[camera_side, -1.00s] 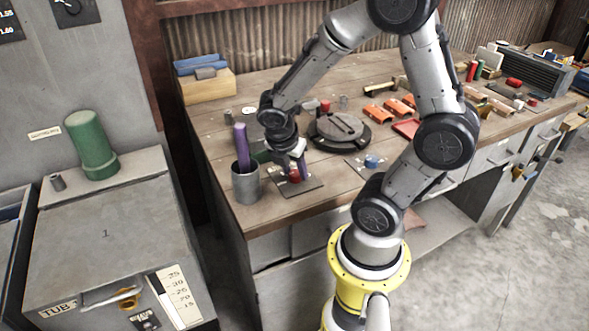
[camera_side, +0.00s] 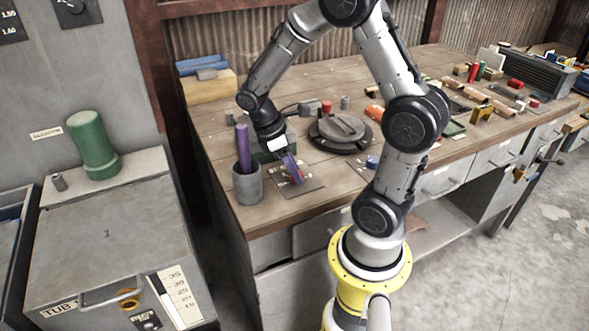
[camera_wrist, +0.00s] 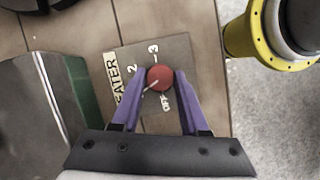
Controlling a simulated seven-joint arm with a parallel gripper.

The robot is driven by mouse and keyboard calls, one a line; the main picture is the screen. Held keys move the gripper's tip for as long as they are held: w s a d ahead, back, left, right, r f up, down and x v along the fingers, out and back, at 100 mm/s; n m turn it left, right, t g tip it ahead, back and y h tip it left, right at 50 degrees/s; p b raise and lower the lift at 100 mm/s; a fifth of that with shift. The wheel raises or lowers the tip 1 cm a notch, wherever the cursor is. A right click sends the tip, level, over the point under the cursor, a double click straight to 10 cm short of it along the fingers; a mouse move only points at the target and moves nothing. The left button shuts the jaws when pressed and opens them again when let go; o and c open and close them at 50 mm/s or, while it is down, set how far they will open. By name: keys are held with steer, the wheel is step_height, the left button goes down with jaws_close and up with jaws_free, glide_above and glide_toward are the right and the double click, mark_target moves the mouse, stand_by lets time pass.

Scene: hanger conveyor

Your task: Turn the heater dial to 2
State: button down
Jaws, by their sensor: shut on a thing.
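The heater dial (camera_wrist: 159,77) is a round red knob with a white pointer line. It sits on a dark plate (camera_wrist: 180,48) lettered HEATER, with 2, 3 and OFF readable in the wrist view. The pointer slants to the lower left, between the 2 and OFF; any mark there is hard to read. My gripper (camera_wrist: 160,75) has purple fingers on either side of the dial, shut on it. In the side view my gripper (camera_side: 293,172) reaches down to the plate at the bench's front left, partly hiding the red dial (camera_side: 298,178).
A grey cup (camera_side: 247,186) with a purple rod stands close left of my gripper. A dark green block (camera_wrist: 80,95) lies beside the plate. A round dark fixture (camera_side: 340,133) stands behind to the right, and a blue knob (camera_side: 372,162) is farther right.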

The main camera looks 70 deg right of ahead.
steer(key=m+y, duration=0.1)
steer(key=m, duration=0.1)
steer(key=m+y, duration=0.1)
steer(key=m, duration=0.2)
steer(key=shift+d+m, duration=0.2)
steer(key=shift+m, duration=0.1)
steer(key=m+y, duration=0.2)
steer(key=m, duration=0.3)
steer(key=shift+d+m, duration=0.1)
steer(key=shift+m, duration=0.2)
steer(key=shift+c, duration=2.1)
jaws_free()
steer(key=shift+r, duration=0.1)
steer(key=v, duration=1.3)
steer(key=shift+d+r, duration=0.25)
steer(key=shift+d, duration=0.05)
steer(key=shift+w, duration=0.15)
